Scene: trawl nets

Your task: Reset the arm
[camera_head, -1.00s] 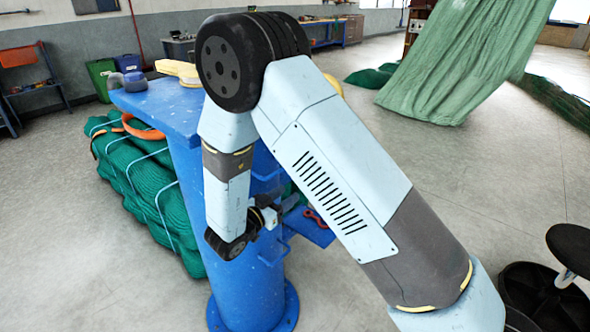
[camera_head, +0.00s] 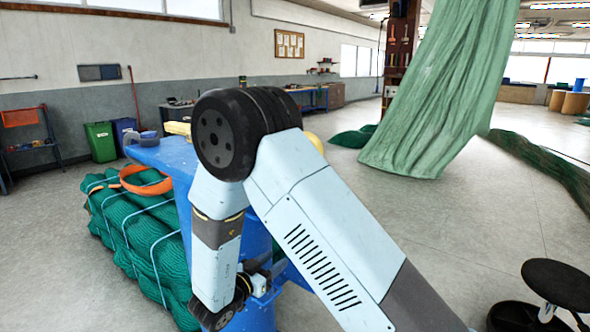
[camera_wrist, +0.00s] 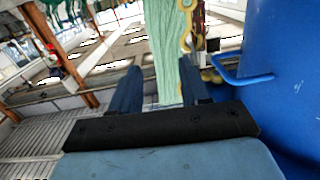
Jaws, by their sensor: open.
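My gripper (camera_wrist: 160,92) is open in the wrist view, its two dark blue fingers apart with nothing between them. Beyond them hangs the pale green net, seen in the gap. In the head view my arm bends at a high elbow, and its forearm hangs down in front of the blue stand (camera_head: 172,152). My gripper (camera_head: 268,278) is small there, partly hidden behind my own arm, close to the stand's column. In the wrist view the blue column (camera_wrist: 285,75) with a bent handle (camera_wrist: 240,78) fills the right side, beside the fingers.
A strapped bale of dark green net (camera_head: 145,235) lies left of the stand. An orange ring (camera_head: 146,180) rests at the stand's left. A large green net (camera_head: 445,90) hangs at right. A black stool (camera_head: 556,284) stands at lower right. Open floor lies between.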

